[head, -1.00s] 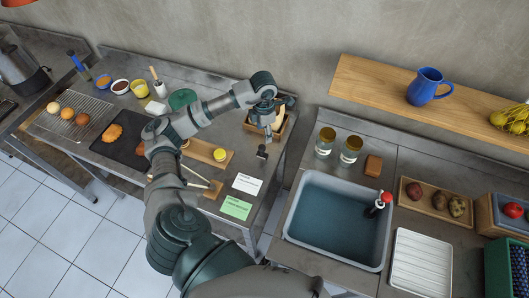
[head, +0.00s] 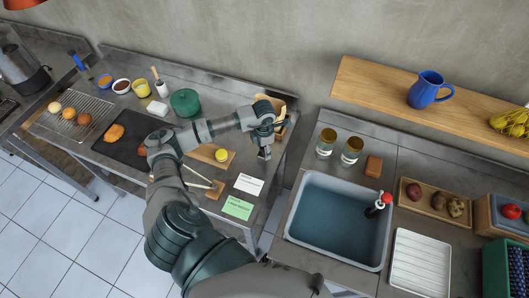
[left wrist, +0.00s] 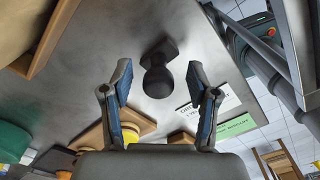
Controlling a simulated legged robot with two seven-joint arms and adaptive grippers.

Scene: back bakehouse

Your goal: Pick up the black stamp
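The black stamp (left wrist: 158,80) stands on the steel worktop, its round knob towards the camera in the left wrist view. My left gripper (left wrist: 159,68) is open, with one blue-padded finger on each side of the stamp and nothing held. In the head view my left gripper (head: 265,149) is over the right end of the worktop and largely hides the stamp. I cannot tell from these views whether the fingers are level with the knob. My right gripper is not in view.
A wooden box (head: 279,106) stands just behind the left gripper. A board with a yellow-topped jar (head: 221,155) lies to its left. A white card (head: 248,184) and a green card (head: 237,207) lie in front. A sink (head: 335,220) is to the right, beyond a gap.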

